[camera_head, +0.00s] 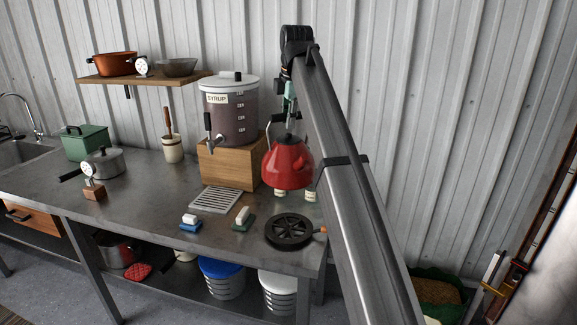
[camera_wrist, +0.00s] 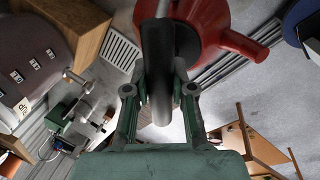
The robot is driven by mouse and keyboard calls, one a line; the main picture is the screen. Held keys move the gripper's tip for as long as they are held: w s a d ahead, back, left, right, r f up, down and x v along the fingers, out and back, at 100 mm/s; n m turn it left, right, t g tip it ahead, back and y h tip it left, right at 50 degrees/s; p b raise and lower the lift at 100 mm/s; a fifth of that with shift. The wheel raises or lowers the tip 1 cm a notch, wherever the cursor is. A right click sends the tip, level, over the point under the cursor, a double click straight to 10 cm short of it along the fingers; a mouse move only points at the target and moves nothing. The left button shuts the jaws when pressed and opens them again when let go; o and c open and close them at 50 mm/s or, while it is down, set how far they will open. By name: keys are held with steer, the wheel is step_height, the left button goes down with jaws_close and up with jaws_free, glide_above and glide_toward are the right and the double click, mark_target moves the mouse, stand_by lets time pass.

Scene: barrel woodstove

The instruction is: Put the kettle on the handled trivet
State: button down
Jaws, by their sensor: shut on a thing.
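The red kettle (camera_head: 287,164) hangs in the air above the right end of the steel counter, close to the wooden block. My gripper (camera_head: 291,122) is above it, shut on its dark handle. In the wrist view the handle (camera_wrist: 157,60) runs between the fingers of my gripper (camera_wrist: 159,100), and the red body (camera_wrist: 205,25) with its spout to the right lies beyond. The handled trivet (camera_head: 289,231), a round black spoked plate with an orange-tipped handle, lies on the counter's front right corner. The kettle is above and behind it, apart from it. The trivet cannot be made out in the wrist view.
A syrup dispenser (camera_head: 229,108) stands on a wooden block (camera_head: 228,163) left of the kettle. Small jars (camera_head: 310,194) stand below it. The counter ends right of the trivet.

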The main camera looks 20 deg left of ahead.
mark_target(293, 144)
steer(key=s+d+p+x, duration=0.1)
steer(key=x, duration=0.5)
steer(key=s+d+p+x, duration=0.1)
steer(key=x, duration=0.5)
steer(key=s+d+f+p+x, duration=0.1)
steer(key=p+x, duration=0.1)
steer(key=x, duration=0.5)
steer(key=shift+s, duration=0.15)
steer(key=c, duration=1)
jaws_free()
steer(key=shift+f, duration=0.1)
steer(key=b+v, duration=0.2)
steer(key=v, duration=1)
